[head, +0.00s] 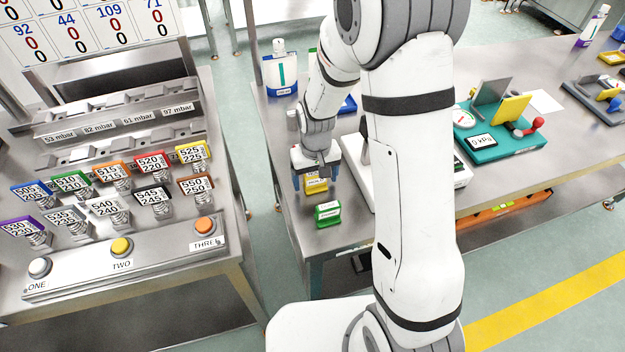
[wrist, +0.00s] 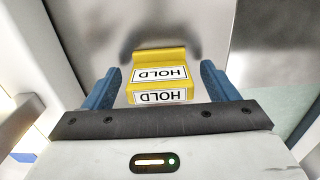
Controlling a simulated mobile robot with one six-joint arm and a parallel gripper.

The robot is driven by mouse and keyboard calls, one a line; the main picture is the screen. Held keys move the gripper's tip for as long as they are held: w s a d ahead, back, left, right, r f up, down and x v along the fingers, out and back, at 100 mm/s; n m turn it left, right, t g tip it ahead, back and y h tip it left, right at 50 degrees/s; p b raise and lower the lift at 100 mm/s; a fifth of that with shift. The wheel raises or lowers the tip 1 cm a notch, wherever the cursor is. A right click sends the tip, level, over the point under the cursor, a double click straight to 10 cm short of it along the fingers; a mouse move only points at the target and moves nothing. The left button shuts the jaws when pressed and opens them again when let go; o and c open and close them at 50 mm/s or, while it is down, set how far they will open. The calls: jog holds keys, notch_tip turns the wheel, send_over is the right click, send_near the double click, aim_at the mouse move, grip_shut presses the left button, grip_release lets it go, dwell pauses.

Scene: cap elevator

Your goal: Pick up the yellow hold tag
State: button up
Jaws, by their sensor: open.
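The yellow hold tag (wrist: 160,73) stands on the metal table, its two white labels reading HOLD toward the wrist camera. In the head view the yellow hold tag (head: 316,186) shows below my gripper, partly covered by it. My gripper (head: 314,182) points down over the tag. In the wrist view my gripper (wrist: 160,88) is open, with one blue finger on each side of the tag and a visible gap on both sides. I cannot tell how far down the fingers reach beside it.
A green tag (head: 328,213) stands just in front of the yellow one. A white device (head: 357,172) is close to the right. A white bottle (head: 281,75) is behind. The left bench holds several numbered tags and a button panel (head: 122,262).

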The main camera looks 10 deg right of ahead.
jog(key=shift+f, duration=0.45)
jog(key=c, duration=1.1)
